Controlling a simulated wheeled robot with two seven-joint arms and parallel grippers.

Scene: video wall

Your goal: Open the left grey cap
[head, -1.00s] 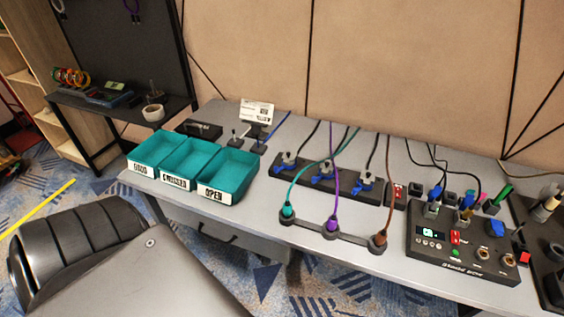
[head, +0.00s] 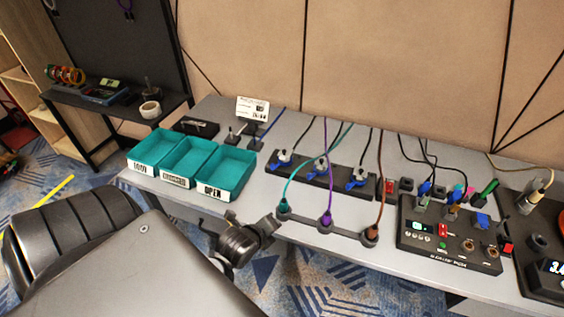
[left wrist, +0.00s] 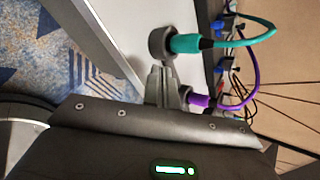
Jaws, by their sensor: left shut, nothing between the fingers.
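A black strip (head: 305,172) on the desk carries three grey cap-like fittings with blue levers, the left one (head: 283,155) nearest the trays. Their lids are too small to tell open from shut. In front, a dark bar holds a teal plug (head: 284,205), a purple plug (head: 326,218) and a brown plug. My left gripper (head: 274,222) is shut and empty at the desk's front edge, just left of and below the teal plug. In the left wrist view its fingers (left wrist: 162,72) point at the round dark socket (left wrist: 160,42) of the teal plug; contact is unclear. My right gripper is out of view.
Three labelled teal trays (head: 225,172) stand to the left on the desk. A black control box (head: 450,235) with knobs and plugs stands to the right. Teal, purple and brown cables loop above the bar. The desk is bare between the trays and strip.

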